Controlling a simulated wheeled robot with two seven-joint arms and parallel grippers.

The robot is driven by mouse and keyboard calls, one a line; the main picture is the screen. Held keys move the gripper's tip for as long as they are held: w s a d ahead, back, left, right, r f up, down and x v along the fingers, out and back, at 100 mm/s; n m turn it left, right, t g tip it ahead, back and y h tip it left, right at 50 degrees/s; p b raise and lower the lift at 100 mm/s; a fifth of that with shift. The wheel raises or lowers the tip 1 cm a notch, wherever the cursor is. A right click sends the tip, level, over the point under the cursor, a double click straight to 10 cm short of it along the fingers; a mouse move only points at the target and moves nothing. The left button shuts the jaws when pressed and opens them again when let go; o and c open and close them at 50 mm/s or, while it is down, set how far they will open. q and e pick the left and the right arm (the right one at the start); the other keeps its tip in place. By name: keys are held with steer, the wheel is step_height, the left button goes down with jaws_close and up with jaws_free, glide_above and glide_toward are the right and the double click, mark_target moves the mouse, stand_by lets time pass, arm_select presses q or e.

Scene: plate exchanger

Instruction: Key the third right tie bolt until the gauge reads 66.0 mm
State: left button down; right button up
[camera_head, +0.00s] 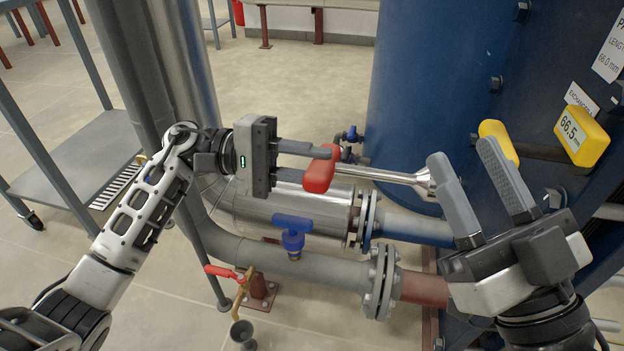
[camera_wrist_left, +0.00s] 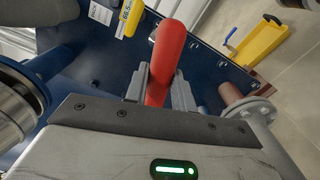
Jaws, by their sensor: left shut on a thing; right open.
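My left gripper (camera_head: 322,165) is shut on the red handle (camera_head: 321,172) of a long steel key. The handle also shows upright between the fingers in the left wrist view (camera_wrist_left: 167,55). The key's shaft (camera_head: 385,175) runs right to a wider socket end, partly hidden behind my right gripper's finger. Whether the socket sits on a bolt is hidden. My right gripper (camera_head: 458,148) is open, its two fingers apart, in front of the blue plate (camera_head: 455,90). The yellow gauge (camera_head: 582,135) reads 66.5 mm; it also shows in the left wrist view (camera_wrist_left: 129,18).
A label above the gauge reads 66.0 mm (camera_head: 609,60). Grey pipes with a flange (camera_head: 380,282), a blue-handled valve (camera_head: 293,235) and a red-handled valve (camera_head: 222,271) lie below the key. A trolley (camera_head: 85,150) stands at left. Open floor lies lower left.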

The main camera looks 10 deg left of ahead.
mark_target(369, 170)
arm_select(q)
steer(key=shift+d+r+p, duration=0.3)
steer(key=shift+d+p, duration=0.1)
steer(key=shift+p, duration=0.15)
steer(key=d+p, duration=0.2)
steer(key=d, duration=0.1)
steer(key=shift+d+p, duration=0.35)
steer(key=shift+p, duration=0.05)
steer(key=d+p, duration=0.2)
steer(key=d, duration=0.1)
steer(key=shift+d, duration=0.35)
steer(key=shift+d+f+p, duration=0.2)
steer(key=shift+d+p, duration=0.4)
steer(key=shift+d, duration=0.3)
arm_select(e)
step_height(369, 170, down, 10)
steer(key=s+m+g+h, duration=0.1)
steer(key=m+g+h, duration=0.4)
steer(key=m, duration=0.2)
steer(key=shift+s+a+r, duration=0.25)
steer(key=shift+s+a, duration=0.05)
steer(key=shift+s, duration=0.05)
